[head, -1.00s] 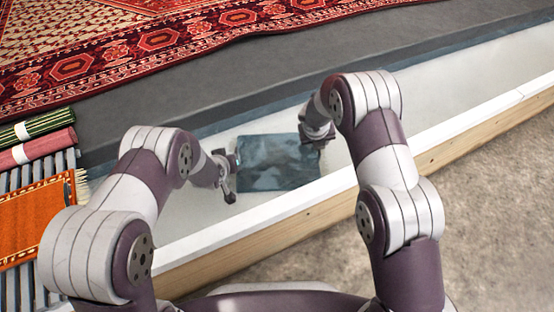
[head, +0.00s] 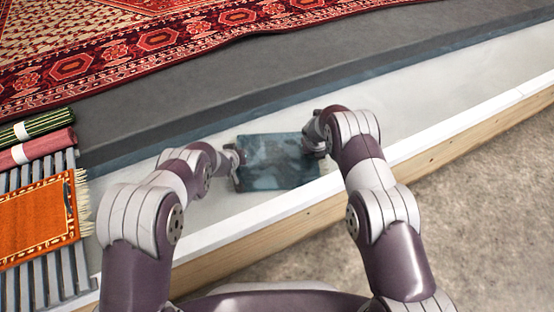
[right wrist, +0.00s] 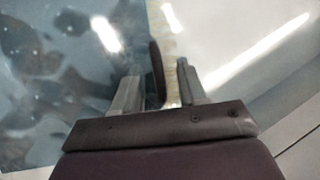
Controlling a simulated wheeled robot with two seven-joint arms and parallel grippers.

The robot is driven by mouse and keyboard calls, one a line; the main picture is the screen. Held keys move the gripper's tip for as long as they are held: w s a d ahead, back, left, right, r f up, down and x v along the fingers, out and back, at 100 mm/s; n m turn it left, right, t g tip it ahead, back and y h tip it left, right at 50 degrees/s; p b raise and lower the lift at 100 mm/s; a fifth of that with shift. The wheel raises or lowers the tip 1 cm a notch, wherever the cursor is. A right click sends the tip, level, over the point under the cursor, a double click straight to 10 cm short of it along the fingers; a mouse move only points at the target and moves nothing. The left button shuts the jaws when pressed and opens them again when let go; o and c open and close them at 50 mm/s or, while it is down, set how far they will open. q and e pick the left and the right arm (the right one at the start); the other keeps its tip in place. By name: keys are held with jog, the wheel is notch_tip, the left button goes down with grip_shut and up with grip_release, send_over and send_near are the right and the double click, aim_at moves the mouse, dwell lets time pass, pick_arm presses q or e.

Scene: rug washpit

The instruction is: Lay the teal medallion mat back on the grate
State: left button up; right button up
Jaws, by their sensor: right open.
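The teal medallion mat (head: 275,165) lies flat in the pale, wet pit, with a blurry blue-grey pattern. My left gripper (head: 236,158) is at the mat's left edge; whether its jaws are open or touch the mat is too small to tell. My right gripper (head: 316,148) is at the mat's right edge. In the right wrist view my right gripper (right wrist: 160,88) is open, with its fingers on either side of the mat's pale fringe and a dark upright tab (right wrist: 156,62). The grate (head: 40,275) has grey slats and stands at the left.
An orange mat (head: 35,222) lies on the grate. Rolled green (head: 45,125) and pink (head: 40,148) rugs lie behind it. A white ledge with a wooden side (head: 290,215) runs along the pit's near side. A large red rug (head: 150,40) lies beyond.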

pick_arm(q)
grip_shut()
pick_arm(e)
grip_shut()
